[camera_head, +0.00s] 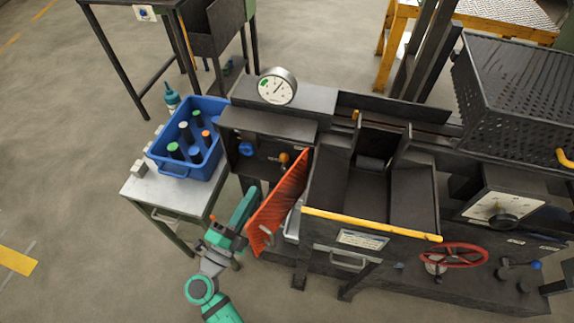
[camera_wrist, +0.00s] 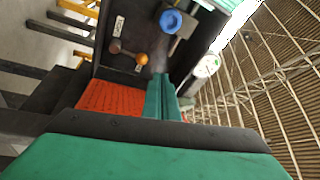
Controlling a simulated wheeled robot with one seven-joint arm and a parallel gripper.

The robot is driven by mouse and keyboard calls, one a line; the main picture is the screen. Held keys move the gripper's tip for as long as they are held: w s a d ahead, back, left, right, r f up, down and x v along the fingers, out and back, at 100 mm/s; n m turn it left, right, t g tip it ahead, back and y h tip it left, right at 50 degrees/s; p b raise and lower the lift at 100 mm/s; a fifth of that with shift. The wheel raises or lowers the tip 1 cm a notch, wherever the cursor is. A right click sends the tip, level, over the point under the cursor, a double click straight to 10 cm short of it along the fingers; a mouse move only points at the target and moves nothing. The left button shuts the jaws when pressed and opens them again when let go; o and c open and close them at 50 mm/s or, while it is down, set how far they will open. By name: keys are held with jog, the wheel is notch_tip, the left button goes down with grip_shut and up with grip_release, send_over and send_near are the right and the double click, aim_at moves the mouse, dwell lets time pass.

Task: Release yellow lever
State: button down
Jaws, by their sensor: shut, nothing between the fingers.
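A lever with an orange-yellow ball knob (camera_head: 284,158) is on the dark front panel of the machine. It also shows in the wrist view (camera_wrist: 142,58), where its arm runs left to a brown ball end beside a small white label. No lever of a purer yellow is clear on this panel. My gripper (camera_head: 248,194) is in front of the panel, left of the tilted orange-red door. In the wrist view my gripper's green fingers (camera_wrist: 162,80) are together and empty, pointing at the panel below and right of the knob, apart from it.
A blue knob (camera_head: 246,149) sits left of the lever. The orange-red door (camera_head: 280,203) stands close to my gripper's right. A blue bin (camera_head: 158,160) of bottles stands on a metal table (camera_head: 145,190) at left. A pressure gauge (camera_head: 277,86) tops the machine. Floor at left is clear.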

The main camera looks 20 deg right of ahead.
aim_at(284, 163)
jog(key=d+m+g, duration=0.1)
jog(key=m+g, duration=0.1)
jog(key=w+d+m+g, duration=0.1)
jog(key=g, duration=0.1)
jog(key=w+d+m+g+h, duration=0.1)
jog(key=d+m, duration=0.1)
jog(key=shift+f+m+g, duration=0.3)
jog(key=shift+g, duration=0.1)
jog(key=x, duration=1)
